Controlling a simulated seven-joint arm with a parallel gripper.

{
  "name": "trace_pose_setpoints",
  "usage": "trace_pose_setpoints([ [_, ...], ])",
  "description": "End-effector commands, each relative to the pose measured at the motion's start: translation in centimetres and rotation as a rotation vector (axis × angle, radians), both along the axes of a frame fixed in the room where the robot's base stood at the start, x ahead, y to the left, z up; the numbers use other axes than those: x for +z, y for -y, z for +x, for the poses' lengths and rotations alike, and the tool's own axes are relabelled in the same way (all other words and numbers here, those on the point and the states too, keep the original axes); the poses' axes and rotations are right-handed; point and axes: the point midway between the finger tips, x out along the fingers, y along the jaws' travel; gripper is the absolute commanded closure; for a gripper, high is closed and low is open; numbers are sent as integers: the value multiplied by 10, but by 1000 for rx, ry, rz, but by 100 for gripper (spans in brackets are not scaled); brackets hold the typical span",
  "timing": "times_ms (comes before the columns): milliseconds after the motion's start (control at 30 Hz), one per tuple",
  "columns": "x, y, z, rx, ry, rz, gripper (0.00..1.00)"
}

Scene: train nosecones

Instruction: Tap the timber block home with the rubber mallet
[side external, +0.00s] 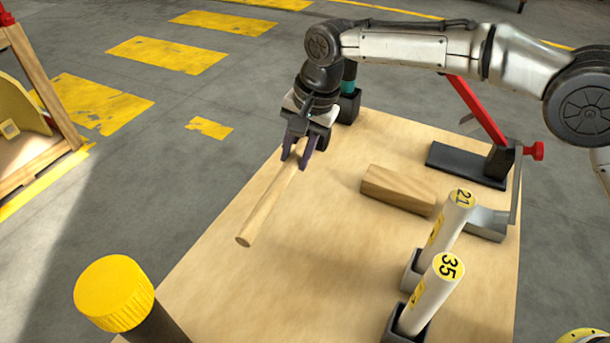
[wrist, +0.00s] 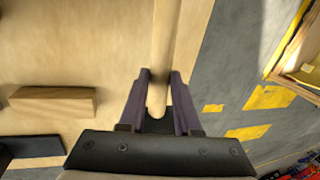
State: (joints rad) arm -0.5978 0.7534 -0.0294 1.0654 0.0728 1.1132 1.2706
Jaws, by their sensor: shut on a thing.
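My gripper (side external: 302,155) is shut on one end of a pale round wooden rod (side external: 268,206), which looks like a handle. The rod slants down and left in the side view to a plain end; no mallet head shows on it. I cannot tell whether its far end touches the board. In the wrist view, the rod (wrist: 160,55) runs from between my fingers (wrist: 158,92) out of the top edge. The timber block (side external: 400,188) lies on the board, right of my gripper and apart from it. It also shows at the left in the wrist view (wrist: 52,102).
The wooden board (side external: 285,290) is clear around the rod. A grey metal piece (side external: 487,223) and a red-handled fixture (side external: 478,110) with a black base stand right of the block. Two numbered white cylinders (side external: 433,293) stand in front. A yellow-capped post (side external: 115,293) is at front left.

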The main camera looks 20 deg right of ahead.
Motion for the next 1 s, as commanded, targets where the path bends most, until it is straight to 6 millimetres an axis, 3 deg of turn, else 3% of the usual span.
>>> trace_pose_setpoints([
  [100,-16,15,31,-40,-3,5,100],
  [233,-32,27,45,-69,-16,-1,100],
  [800,-38,35,48,-83,-23,-8,100],
  [1000,-50,38,45,-83,-25,-9,100],
])
